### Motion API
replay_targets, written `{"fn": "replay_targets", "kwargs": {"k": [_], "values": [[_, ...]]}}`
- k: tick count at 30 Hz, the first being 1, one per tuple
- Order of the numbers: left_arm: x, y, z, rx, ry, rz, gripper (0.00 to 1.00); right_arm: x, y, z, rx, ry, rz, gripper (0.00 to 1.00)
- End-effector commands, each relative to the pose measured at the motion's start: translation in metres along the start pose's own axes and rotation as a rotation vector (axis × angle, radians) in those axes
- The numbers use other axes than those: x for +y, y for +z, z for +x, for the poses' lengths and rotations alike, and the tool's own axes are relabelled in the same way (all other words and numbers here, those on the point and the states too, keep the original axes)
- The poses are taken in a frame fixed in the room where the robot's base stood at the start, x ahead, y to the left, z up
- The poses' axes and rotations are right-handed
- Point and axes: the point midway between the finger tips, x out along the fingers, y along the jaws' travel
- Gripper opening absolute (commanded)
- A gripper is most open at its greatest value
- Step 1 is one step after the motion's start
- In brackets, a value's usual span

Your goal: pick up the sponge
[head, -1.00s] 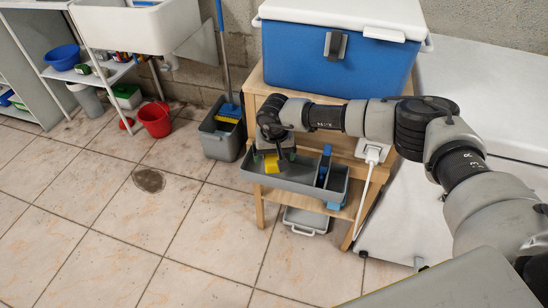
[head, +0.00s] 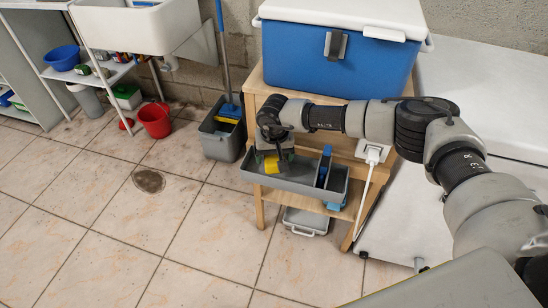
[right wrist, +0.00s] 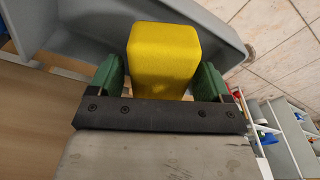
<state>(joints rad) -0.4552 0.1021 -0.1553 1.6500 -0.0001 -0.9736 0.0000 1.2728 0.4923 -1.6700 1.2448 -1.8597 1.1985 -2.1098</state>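The yellow sponge (head: 271,164) stands up from the grey tray (head: 332,198) mounted at the front of the wooden stand. In the right wrist view the sponge (right wrist: 163,58) is upright between the two green fingers of my right gripper (right wrist: 163,78). The fingers straddle it, with what look like narrow gaps on both sides. In the head view my right gripper (head: 272,152) reaches down over the left part of the tray. The sponge's lower end is hidden in both views. My left gripper is not in view.
A blue cool box (head: 330,62) stands on the wooden stand (head: 260,85). A blue-handled item (head: 324,167) sits in the tray, right of the gripper. A white plug and cable (head: 372,155) hang at the stand's right.

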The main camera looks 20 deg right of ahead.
Motion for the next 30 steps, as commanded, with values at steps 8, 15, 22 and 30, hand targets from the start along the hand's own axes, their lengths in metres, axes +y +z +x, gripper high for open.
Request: {"fn": "replay_targets", "kwargs": {"k": [8,15,22,30], "values": [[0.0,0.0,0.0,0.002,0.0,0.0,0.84,0.0,0.0,0.0,0.0,0.0,0.0,0.37],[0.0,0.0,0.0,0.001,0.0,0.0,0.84,0.0,0.0,-0.001,0.0,0.0,0.0,0.36],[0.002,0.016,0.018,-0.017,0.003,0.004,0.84,0.0,-0.001,-0.008,0.0,0.0,0.0,0.36],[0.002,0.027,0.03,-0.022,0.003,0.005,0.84,0.0,-0.01,-0.071,0.004,-0.002,0.0,0.36]]}}
